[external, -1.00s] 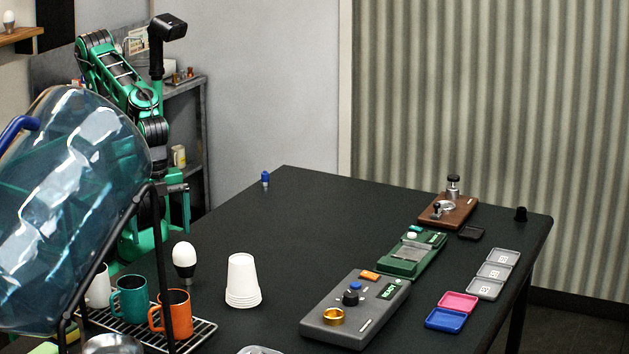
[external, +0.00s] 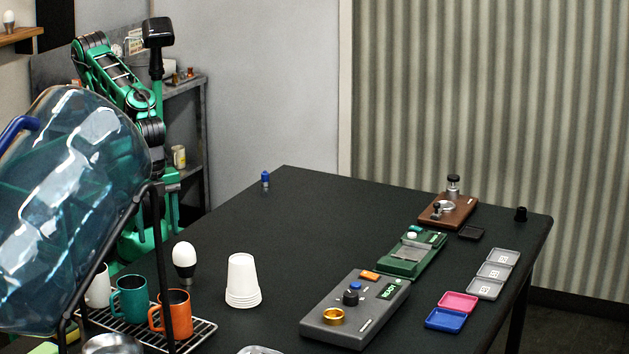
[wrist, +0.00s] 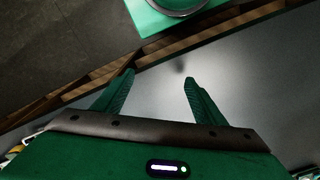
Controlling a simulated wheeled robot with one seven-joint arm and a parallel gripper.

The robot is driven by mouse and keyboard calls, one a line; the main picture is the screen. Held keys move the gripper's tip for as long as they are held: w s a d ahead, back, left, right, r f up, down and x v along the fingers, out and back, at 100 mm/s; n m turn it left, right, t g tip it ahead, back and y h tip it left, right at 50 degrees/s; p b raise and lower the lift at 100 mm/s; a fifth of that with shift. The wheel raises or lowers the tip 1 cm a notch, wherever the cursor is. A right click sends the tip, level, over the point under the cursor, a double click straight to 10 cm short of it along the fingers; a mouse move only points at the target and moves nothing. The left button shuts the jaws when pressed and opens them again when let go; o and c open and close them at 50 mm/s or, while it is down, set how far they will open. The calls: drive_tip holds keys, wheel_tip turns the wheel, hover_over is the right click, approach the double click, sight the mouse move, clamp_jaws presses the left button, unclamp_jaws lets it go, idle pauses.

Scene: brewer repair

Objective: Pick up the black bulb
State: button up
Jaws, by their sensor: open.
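A white bulb with a black base (external: 184,262) stands upright on the dark table in the external view, behind the mugs. It is the only clear bulb shape on the table. My gripper (wrist: 158,80) is open and empty in the wrist view, its two green fingers apart above a grey surface. In the external view my arm is at the table's left edge, behind and left of the bulb, and the gripper is hard to make out there. The bulb is not seen in the wrist view.
A large blue bottle (external: 70,200) on a rack, an orange mug (external: 171,314) and a teal mug (external: 130,298) stand near the bulb. White stacked cups (external: 243,280) stand to its right. A grey device (external: 355,308) lies farther right. The table's middle is clear.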

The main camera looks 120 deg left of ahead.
sight(174, 254)
wheel_tip(174, 254, up, 14)
drive_tip(key=f, duration=0.1)
drive_tip(key=w+d+f+m+y, duration=0.1)
drive_tip(key=w+f+m+y, duration=0.1)
drive_tip(key=w, duration=0.4)
drive_tip(key=w+d+f+m+y, duration=0.2)
drive_tip(key=w+f+m, duration=0.2)
drive_tip(key=w, duration=0.3)
drive_tip(key=w+d+f+m+y, duration=0.2)
drive_tip(key=w+f+m, duration=0.1)
drive_tip(key=w, duration=0.4)
drive_tip(key=shift+d+f+m, duration=0.25)
drive_tip(key=shift+f+m, duration=0.05)
drive_tip(key=shift+m, duration=0.6)
drive_tip(key=shift+s+d+r+m+t+y, duration=2.3)
drive_tip(key=shift+d+r+m+t+y, duration=0.55)
drive_tip(key=shift+d+r, duration=1.3)
drive_tip(key=shift+y, duration=0.25)
wheel_tip(174, 254, down, 9)
drive_tip(key=shift+f, duration=0.15)
drive_tip(key=shift+a+f, duration=0.2)
drive_tip(key=shift+a, duration=0.05)
drive_tip(key=shift+x, duration=3.45)
